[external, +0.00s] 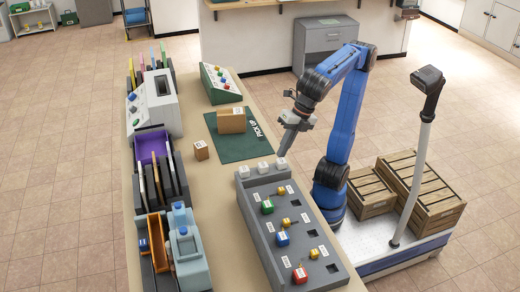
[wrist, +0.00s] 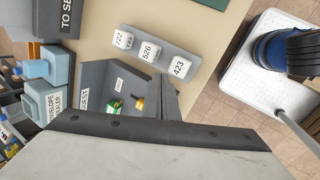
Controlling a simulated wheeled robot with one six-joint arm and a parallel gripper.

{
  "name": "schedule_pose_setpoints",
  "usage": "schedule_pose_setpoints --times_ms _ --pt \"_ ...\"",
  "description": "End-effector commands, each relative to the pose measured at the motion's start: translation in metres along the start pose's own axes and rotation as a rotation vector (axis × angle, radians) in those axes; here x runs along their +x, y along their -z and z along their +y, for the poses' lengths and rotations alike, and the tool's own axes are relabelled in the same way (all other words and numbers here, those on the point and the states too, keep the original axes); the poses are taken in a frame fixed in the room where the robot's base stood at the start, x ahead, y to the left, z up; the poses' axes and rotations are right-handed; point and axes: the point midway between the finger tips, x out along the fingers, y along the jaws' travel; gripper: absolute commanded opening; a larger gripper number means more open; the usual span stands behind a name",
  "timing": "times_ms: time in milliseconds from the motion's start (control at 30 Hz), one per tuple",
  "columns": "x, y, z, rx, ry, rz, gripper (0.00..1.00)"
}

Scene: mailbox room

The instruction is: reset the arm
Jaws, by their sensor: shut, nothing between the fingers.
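My blue arm stands bent at the right side of the table. My gripper (external: 283,151) points down and is shut with nothing in it. It hangs near the back right corner of the grey panel (external: 318,268), close to the row of white number cubes. In the wrist view the cubes (wrist: 150,51) sit in a row on a grey strip, and a large pale surface with a dark edge fills the bottom and hides part of the panel.
The panel holds coloured blocks and small yellow pieces. A brown box (external: 231,120) stands on the green mat (external: 244,145), with a smaller box (external: 201,150) beside it. Sorter racks (external: 160,160) line the table's left side. Wooden crates (external: 425,190) stand behind my arm.

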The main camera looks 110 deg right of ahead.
Motion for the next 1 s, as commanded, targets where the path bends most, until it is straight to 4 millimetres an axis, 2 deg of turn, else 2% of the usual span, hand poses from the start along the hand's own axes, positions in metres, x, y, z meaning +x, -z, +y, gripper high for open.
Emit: schedule_pose_setpoints --times_ms 33,200,500,700,800,867,1000 --pt "0.003 -0.019 -0.010 0.108 -0.005 -0.003 0.00" --pt "0.014 -0.068 -0.045 0.491 -0.022 -0.008 0.00" --pt "0.037 -0.133 -0.119 1.167 -0.071 -0.009 0.00" --pt "0.054 -0.157 -0.164 1.553 -0.109 0.000 0.00" --pt "0.064 -0.163 -0.181 1.689 -0.120 0.007 0.00" --pt "0.072 -0.165 -0.192 1.754 -0.120 0.008 0.00" --pt "0.103 -0.165 -0.214 1.828 -0.095 0.008 0.00"
